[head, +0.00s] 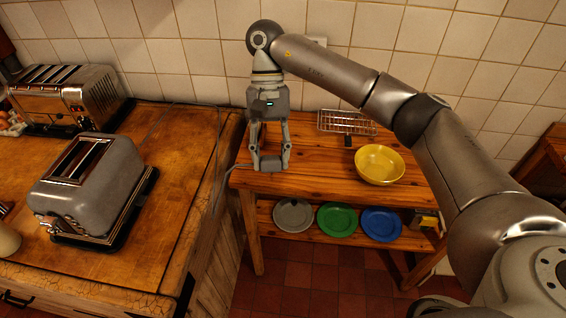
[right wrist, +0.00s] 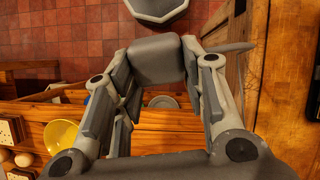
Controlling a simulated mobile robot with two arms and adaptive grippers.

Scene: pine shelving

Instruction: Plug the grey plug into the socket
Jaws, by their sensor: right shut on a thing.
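My right gripper (head: 269,164) points down above the left end of the pine shelf unit. It is shut on the grey plug, which shows in the right wrist view as a rounded grey block (right wrist: 157,60) between the fingers. A grey cord (right wrist: 230,48) leaves it on the right there. The plug's pins are not visible. A pale plate (head: 317,42) on the tiled wall, partly behind my right arm, may be the socket; its face is hidden. A pale block with dark holes (right wrist: 9,131) is at the left edge of the wrist view. My left gripper is not in view.
A yellow bowl (head: 380,164) and a wire rack (head: 346,122) stand on the unit's top. Grey, green and blue plates lie on the lower shelf. A grey toaster (head: 92,186) and a chrome toaster (head: 68,97) stand on the left counter (head: 150,250).

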